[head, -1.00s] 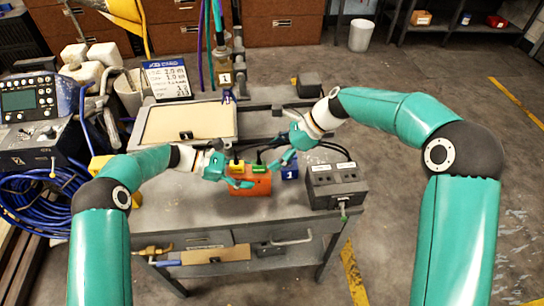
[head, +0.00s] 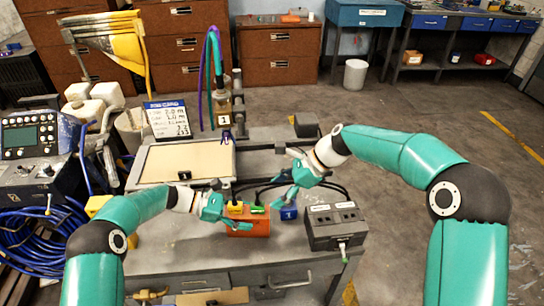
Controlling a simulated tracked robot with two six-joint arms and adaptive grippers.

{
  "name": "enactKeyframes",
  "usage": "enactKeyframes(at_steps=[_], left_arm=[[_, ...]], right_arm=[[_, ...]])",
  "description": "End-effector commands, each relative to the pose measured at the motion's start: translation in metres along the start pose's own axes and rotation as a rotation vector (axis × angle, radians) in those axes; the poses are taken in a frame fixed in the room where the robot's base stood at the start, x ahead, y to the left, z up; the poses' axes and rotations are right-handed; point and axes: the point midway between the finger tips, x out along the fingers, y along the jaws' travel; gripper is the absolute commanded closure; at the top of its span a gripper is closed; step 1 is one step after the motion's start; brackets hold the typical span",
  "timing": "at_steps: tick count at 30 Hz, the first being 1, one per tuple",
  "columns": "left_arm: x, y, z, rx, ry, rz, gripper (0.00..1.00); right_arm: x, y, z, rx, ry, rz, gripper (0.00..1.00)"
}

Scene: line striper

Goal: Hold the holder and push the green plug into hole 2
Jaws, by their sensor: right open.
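The orange holder (head: 252,228) stands on the grey workbench near its front. The green plug (head: 258,209) shows at the holder's top, right of a yellow plug (head: 236,208); how deep it sits and the hole numbers cannot be made out. My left gripper (head: 224,213) is at the holder's left end, with one finger across its front face. Its other finger is not clear, so I cannot tell whether it grips the holder. My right gripper (head: 279,190) is open and empty, above and right of the green plug, apart from it.
A blue block (head: 289,213) sits just right of the holder. A dark socket box (head: 335,226) stands further right with black cables behind. A tan board (head: 186,162) in a frame lies at the back left, beside a sign (head: 167,119). The bench front left is bare.

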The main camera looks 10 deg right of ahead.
Motion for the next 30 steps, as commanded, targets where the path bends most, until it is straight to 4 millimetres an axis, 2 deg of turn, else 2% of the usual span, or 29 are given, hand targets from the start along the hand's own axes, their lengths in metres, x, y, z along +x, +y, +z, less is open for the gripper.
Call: enactKeyframes(at_steps=[1, 4, 5, 17, 30], left_arm=[[0.0, 0.0, 0.0, 0.0, 0.0, 0.0, 0.24], [0.0, 0.0, 0.0, 0.0, 0.0, 0.0, 0.07], [0.0, 0.0, 0.0, 0.0, 0.0, 0.0, 0.05], [-0.004, 0.0, 0.0, 0.001, 0.0, 0.001, 0.05], [-0.065, 0.002, -0.001, 0.0, 0.001, 0.003, 0.05]], right_arm=[[0.0, 0.0, 0.0, 0.0, 0.0, 0.0, 0.32], [0.0, 0.0, 0.0, 0.0, 0.0, 0.0, 0.32], [0.0, 0.0, 0.0, 0.0, 0.0, 0.0, 0.32], [0.0, 0.0, 0.0, 0.0, 0.0, 0.0, 0.32], [0.0, 0.0, 0.0, 0.0, 0.0, 0.0, 0.32]])
